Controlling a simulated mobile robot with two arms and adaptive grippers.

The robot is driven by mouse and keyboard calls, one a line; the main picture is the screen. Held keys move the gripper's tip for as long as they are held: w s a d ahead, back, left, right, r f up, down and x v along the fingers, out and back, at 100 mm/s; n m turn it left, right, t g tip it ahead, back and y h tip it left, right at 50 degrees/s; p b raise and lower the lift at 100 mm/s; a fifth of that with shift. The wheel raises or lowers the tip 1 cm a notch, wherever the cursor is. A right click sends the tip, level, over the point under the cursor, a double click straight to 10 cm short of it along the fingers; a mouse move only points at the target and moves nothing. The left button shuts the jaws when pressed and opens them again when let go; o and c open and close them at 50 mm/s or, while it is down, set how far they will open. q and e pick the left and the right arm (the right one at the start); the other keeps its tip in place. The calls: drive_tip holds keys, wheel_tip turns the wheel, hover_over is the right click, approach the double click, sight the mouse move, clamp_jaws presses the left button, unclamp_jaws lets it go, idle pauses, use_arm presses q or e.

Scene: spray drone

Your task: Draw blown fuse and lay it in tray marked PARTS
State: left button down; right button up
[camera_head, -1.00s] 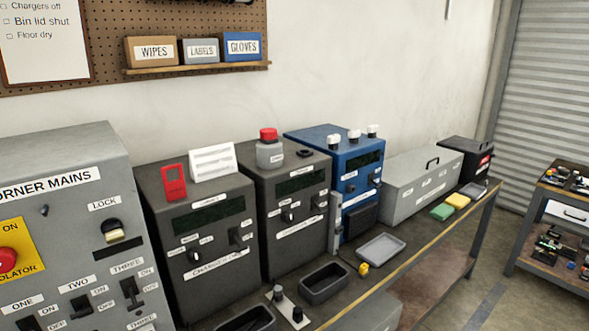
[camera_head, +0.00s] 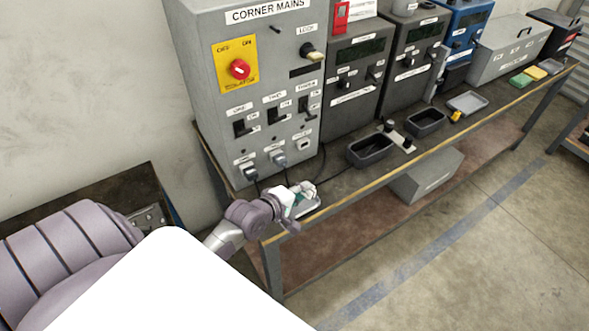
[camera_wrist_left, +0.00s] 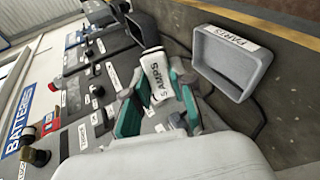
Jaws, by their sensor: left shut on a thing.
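My left gripper (camera_head: 299,196) is over the near left end of the bench, below the grey CORNER MAINS cabinet (camera_head: 262,60). In the left wrist view its green fingers (camera_wrist_left: 158,88) are shut on a white fuse (camera_wrist_left: 157,72) lettered AMPS. A grey tray (camera_wrist_left: 236,58) marked PARTS lies just beside the held fuse, at the right in that view, and its inside looks empty. In the head view a grey edge (camera_head: 311,208) shows under the gripper; its label cannot be read there. My right gripper is not in view.
Two dark trays (camera_head: 391,155) stand farther along the bench, with a small plate and black knobs between them. A lighter grey tray (camera_head: 483,104) lies beyond. Plugs and cables hang at the cabinet's foot. The bench's yellow front edge (camera_head: 400,171) is close by.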

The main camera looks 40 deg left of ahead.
use_arm(q)
drive_tip(key=shift+n+g+y, duration=0.3)
drive_tip(key=shift+y, duration=0.1)
drive_tip(key=a, duration=0.1)
drive_tip(key=w+a+f+b, duration=0.1)
drive_tip(key=a+f+b, duration=0.1)
drive_tip(key=shift+w+a+f, duration=0.1)
drive_tip(key=shift+w+f, duration=0.1)
drive_tip(key=shift+w, duration=0.1)
drive_tip(key=b, duration=0.5)
hover_over(296, 207)
wheel_tip(296, 207, down, 4)
drive_tip(key=shift+s+f, duration=0.1)
drive_tip(key=shift+f, duration=0.1)
drive_tip(key=shift+f+b, duration=0.75)
drive_tip(key=shift+b, duration=0.25)
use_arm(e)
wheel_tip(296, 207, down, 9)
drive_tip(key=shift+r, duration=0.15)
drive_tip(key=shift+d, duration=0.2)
